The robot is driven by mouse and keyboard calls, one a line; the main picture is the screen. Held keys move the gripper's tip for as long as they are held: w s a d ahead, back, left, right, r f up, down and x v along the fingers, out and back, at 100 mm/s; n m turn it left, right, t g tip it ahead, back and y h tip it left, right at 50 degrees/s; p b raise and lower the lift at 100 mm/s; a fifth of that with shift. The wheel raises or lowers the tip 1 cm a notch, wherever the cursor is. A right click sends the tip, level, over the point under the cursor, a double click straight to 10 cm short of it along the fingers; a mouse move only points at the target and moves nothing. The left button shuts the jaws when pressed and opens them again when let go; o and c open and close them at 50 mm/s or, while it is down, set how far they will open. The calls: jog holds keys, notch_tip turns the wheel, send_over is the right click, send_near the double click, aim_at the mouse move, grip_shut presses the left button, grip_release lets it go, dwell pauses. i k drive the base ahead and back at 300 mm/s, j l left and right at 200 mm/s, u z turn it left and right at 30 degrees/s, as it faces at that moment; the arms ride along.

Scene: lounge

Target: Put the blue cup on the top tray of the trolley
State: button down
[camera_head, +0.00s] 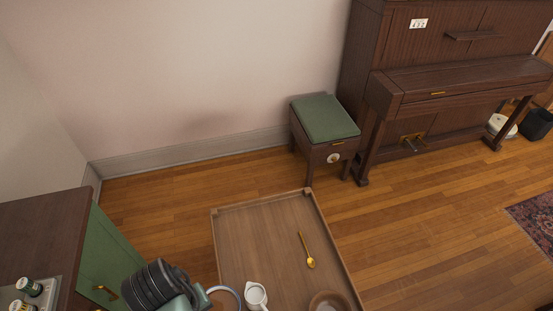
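The wooden tray (232,232), which looks like the top of the trolley, fills the lower middle of the head view; its near edge is cut off. On it lie a gold spoon (307,252), a small white jug (256,296) and a brown bowl (328,302) at the bottom edge. I cannot make out a blue cup. A dark ribbed part of my arm shows at the bottom left, with a thin bluish-grey loop beside it over the tray's left edge. My gripper's fingers do not show.
A dark-topped green cabinet (106,262) stands at the left, with small jars (29,287) in a holder on it. A green-cushioned stool (325,118) and a piano (440,85) stand along the wall. Wooden floor (430,220) is clear to the right, up to a rug (535,222).

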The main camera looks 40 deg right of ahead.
aim_at(262, 240)
jog(key=i+z, duration=0.2)
jog(key=z, duration=0.15)
jog(key=i+j+z, duration=0.1)
jog(key=z, duration=0.3)
jog(key=i+j, duration=0.4)
jog(key=i, duration=0.15)
